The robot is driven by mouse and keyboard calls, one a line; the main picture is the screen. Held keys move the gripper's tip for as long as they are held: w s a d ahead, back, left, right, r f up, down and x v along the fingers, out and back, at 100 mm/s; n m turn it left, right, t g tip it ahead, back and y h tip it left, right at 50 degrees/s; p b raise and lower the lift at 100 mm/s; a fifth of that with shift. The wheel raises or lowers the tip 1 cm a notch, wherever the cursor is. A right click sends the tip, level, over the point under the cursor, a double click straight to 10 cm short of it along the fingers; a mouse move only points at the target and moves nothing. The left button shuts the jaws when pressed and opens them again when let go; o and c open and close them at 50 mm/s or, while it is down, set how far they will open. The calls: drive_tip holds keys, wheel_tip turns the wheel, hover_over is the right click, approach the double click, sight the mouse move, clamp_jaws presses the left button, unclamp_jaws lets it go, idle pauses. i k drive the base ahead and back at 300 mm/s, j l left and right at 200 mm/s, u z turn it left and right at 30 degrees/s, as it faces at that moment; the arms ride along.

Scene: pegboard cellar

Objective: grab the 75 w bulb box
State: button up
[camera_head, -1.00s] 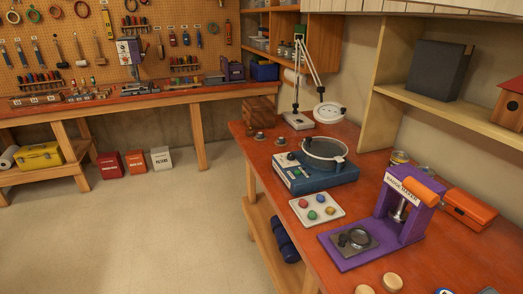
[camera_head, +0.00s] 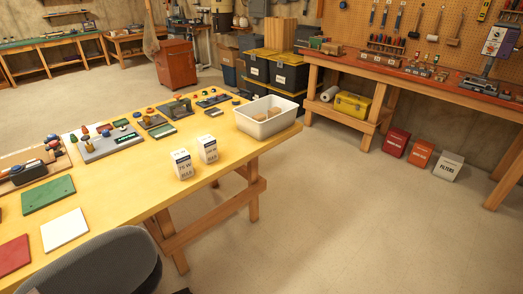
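My gripper is not in view.
A white bin (camera_head: 246,130) with brown items stands at the table's right end. Electronic parts line the far side. A grey chair back (camera_head: 95,268) stands at the near edge. Open floor lies right of the table, before the pegboard bench (camera_head: 400,72).

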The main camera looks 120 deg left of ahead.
sight(181, 159)
drive_tip(key=u, duration=3.95)
drive_tip(key=l+u, duration=0.25)
drive_tip(key=k+l+u, duration=0.1)
drive_tip(key=l+u, duration=0.2)
drive_tip(key=i+l+u, duration=0.15)
drive_tip(key=l, duration=0.2)
drive_tip(key=i+l+u, duration=0.2)
drive_tip(key=l, duration=0.15)
drive_tip(key=i+l+u, duration=0.15)
drive_tip(key=l, duration=0.25)
drive_tip(key=i+l+u, duration=0.15)
drive_tip(key=l, duration=0.25)
drive_tip(key=i+l+u, duration=0.15)
drive_tip(key=l, duration=0.3)
drive_tip(key=l+u, duration=0.2)
drive_tip(key=l, duration=0.2)
